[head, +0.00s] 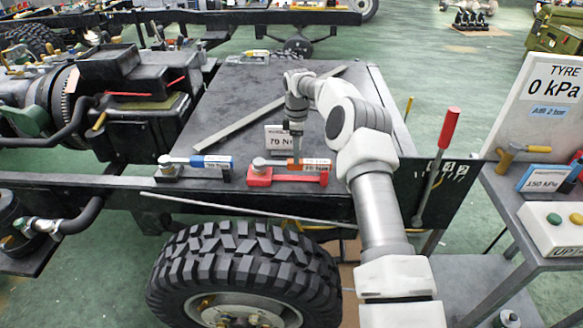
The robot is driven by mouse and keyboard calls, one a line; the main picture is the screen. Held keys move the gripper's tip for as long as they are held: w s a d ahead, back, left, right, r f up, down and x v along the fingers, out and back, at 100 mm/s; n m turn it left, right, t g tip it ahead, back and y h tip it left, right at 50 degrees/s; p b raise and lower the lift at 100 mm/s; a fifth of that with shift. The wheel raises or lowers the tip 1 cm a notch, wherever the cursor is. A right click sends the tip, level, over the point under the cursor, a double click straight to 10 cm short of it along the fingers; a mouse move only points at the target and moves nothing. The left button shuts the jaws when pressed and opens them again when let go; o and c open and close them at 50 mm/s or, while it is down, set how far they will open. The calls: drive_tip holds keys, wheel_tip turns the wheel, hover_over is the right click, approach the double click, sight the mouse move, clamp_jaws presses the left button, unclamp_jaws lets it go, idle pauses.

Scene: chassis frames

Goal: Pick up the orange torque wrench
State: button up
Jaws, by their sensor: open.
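The orange torque wrench (315,163) lies on a red holder (290,179) near the front edge of the dark flat chassis deck (235,100). Its orange handle points right and its head end is at the left. The jaws are open. A blue torque wrench (217,162) lies on a black holder (185,173) to the left.
A sign reading 70 N (283,140) stands just behind the orange wrench. A long grey bar (240,125) lies across the deck. A big tyre (245,270) is below the front edge. A red-handled lever (448,130) and a side table (540,240) stand at right.

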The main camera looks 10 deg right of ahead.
sight(291, 167)
drive_tip(key=shift+s+d+f+b, duration=0.1)
drive_tip(key=shift+f+b, duration=0.1)
drive_tip(key=shift+f, duration=1.3)
drive_tip(key=shift+s+d+f+b, duration=0.1)
drive_tip(key=shift+f+b, duration=0.1)
drive_tip(key=shift+f, duration=1.25)
clamp_jaws()
drive_tip(key=shift+w+r, duration=0.1)
drive_tip(key=shift+r, duration=0.05)
